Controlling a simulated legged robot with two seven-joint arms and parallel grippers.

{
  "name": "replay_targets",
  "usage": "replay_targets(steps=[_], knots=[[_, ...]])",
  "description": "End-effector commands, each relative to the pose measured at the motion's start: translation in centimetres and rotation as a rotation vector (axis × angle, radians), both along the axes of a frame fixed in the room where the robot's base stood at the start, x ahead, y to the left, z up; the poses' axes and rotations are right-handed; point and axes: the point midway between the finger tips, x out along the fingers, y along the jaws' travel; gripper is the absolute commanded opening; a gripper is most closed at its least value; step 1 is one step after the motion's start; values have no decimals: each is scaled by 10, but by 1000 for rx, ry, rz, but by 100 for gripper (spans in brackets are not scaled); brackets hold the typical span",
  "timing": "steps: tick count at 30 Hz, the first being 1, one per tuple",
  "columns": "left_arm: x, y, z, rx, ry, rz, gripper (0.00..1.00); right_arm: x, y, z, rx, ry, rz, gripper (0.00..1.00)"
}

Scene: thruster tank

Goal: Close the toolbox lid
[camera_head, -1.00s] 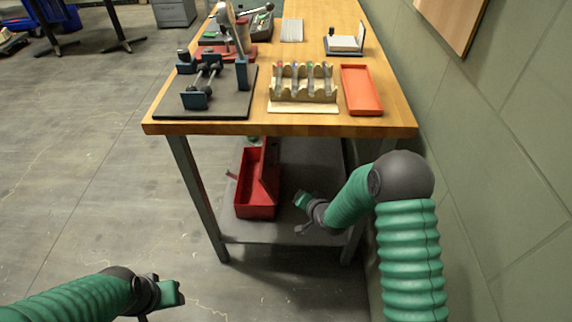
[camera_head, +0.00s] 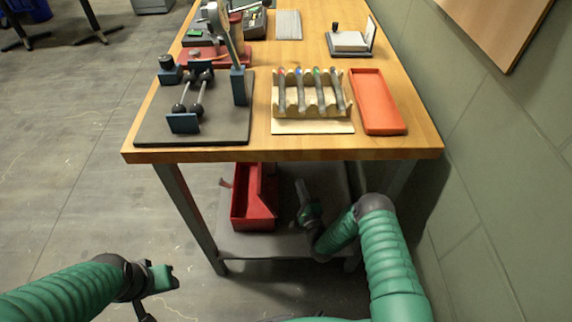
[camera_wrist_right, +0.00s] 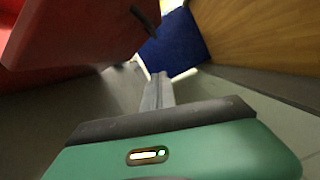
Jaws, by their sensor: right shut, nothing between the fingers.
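The red toolbox (camera_head: 252,207) stands on the lower shelf under the workbench. Its lid (camera_head: 264,188) looks raised and slanted on the right side of the box; the tabletop hides the far end. My right gripper (camera_head: 300,187) is under the bench just right of the toolbox, pointing away from me. In the right wrist view its fingers (camera_wrist_right: 158,90) are shut and empty, and a red panel (camera_wrist_right: 85,30), seemingly the lid, hangs at upper left, apart from the fingers. My left gripper (camera_head: 172,279) is at lower left, in front of the bench; its jaw state is unclear.
The wooden tabletop (camera_head: 230,155) overhangs the grey shelf (camera_head: 270,244). A front-left table leg (camera_head: 190,213) stands left of the toolbox. On top are a rack with several tubes (camera_head: 312,105), an orange tray (camera_head: 378,102) and a dark fixture board (camera_head: 215,125). A wall (camera_head: 490,150) closes the right side.

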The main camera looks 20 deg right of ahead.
Motion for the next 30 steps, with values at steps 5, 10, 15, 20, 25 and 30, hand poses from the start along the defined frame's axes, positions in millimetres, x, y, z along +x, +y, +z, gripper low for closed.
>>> replay_targets(steps=[5, 10, 15, 20, 25, 30], knots=[[0, 0, -17, 0, 1, 0, 44, 30, 0, -3, -3, -1, 1, 0], [0, 0, -34, 0, 1, 0, 44, 68, -2, -2, -4, 0, 2, 0], [0, 0, -49, 0, 1, 0, 44, 100, 3, 3, -2, 3, 5, 0], [0, 0, -53, 0, 0, 0, 44, 105, 25, 11, -3, 4, 3, 0], [0, 0, -54, 0, 0, 0, 44, 107, 34, 15, -3, 5, 2, 0], [0, 0, -53, 0, 0, 0, 44, 107, 34, 15, -3, 5, 1, 0]])
